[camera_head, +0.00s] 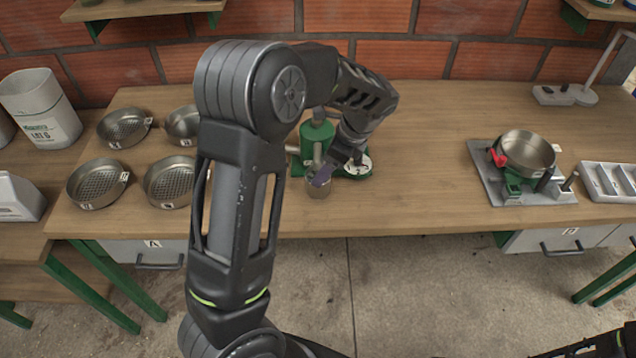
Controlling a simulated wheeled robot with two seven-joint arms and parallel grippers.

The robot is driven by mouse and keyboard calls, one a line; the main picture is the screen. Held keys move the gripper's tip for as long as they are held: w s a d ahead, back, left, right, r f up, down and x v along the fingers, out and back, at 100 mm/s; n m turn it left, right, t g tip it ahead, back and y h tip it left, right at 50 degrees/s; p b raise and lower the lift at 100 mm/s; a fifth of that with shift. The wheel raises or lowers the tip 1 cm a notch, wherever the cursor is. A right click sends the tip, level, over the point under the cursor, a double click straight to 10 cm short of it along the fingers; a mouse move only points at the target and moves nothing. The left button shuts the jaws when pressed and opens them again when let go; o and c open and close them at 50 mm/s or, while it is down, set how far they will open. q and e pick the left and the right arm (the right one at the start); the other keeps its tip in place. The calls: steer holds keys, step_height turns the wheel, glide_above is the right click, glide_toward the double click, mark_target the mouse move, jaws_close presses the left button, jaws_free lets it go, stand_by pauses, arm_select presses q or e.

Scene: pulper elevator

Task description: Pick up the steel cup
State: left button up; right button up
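A small steel cup (317,190) stands near the front edge of the wooden table, just in front of a green device with a round white dial. My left arm reaches up from the bottom and bends down over the table. My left gripper (325,173) points down at the cup, with a fingertip at its rim. The finger overlaps the cup in this view, so I cannot tell whether the gripper is open or shut on it. Only a dark piece of my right arm shows in the bottom right corner; its gripper is out of view.
The green device (317,140) stands close behind the cup. Several round sieves (98,184) sit on the left, partly behind my arm. A steel pan (526,152) rests on a grey stand (484,168) at the right. The table between device and stand is clear.

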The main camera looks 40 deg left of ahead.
arm_select(q)
steer(key=p+x, duration=0.1)
steer(key=x, duration=0.4)
steer(key=shift+c, duration=0.6)
steer(key=c, duration=1.1)
